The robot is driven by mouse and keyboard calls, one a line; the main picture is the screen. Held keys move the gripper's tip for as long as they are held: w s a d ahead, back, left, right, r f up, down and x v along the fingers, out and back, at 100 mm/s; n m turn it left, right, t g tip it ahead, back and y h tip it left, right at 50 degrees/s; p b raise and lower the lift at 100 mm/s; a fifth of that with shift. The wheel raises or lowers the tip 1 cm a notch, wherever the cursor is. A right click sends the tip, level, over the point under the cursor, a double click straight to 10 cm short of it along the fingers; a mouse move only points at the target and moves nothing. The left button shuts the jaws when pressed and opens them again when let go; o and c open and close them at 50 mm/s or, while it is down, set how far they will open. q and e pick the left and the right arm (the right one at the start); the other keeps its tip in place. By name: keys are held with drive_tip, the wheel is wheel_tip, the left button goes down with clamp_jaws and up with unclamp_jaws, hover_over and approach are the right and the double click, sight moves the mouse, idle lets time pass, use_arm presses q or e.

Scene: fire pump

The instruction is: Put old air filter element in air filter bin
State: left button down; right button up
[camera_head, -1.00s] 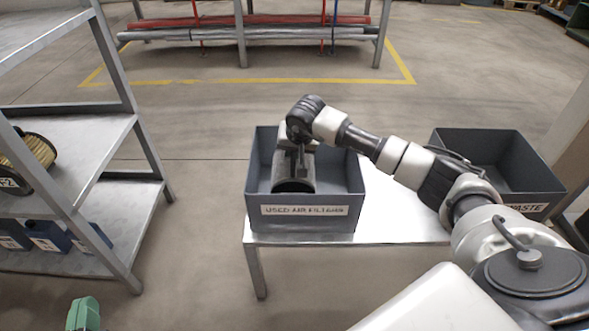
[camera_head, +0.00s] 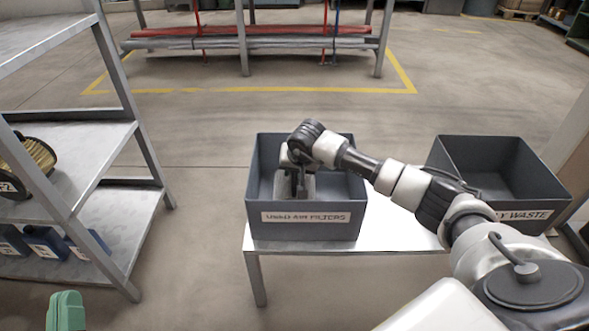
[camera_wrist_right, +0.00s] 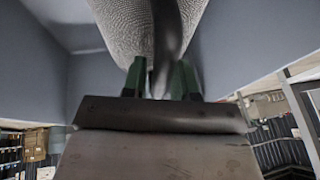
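The old air filter element (camera_wrist_right: 120,25) shows large in the right wrist view, with a pale mesh side and a dark curved strip. My right gripper (camera_wrist_right: 161,80) has its two green fingers on either side of that strip and appears shut on it. In the head view my right arm reaches down into the grey bin labelled USED AIR FILTERS (camera_head: 339,231), and the filter is inside its walls, mostly hidden. I cannot tell whether it touches the bin floor. A green tip of my left gripper (camera_head: 66,312) shows at the bottom left; its opening is not visible.
The bin stands on a metal table (camera_head: 400,236). A second grey bin labelled WASTE (camera_head: 527,215) stands to the right. A pipe rack stands behind, across open floor.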

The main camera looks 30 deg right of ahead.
drive_tip(key=shift+o, duration=0.9)
drive_tip(key=shift+r, duration=0.1)
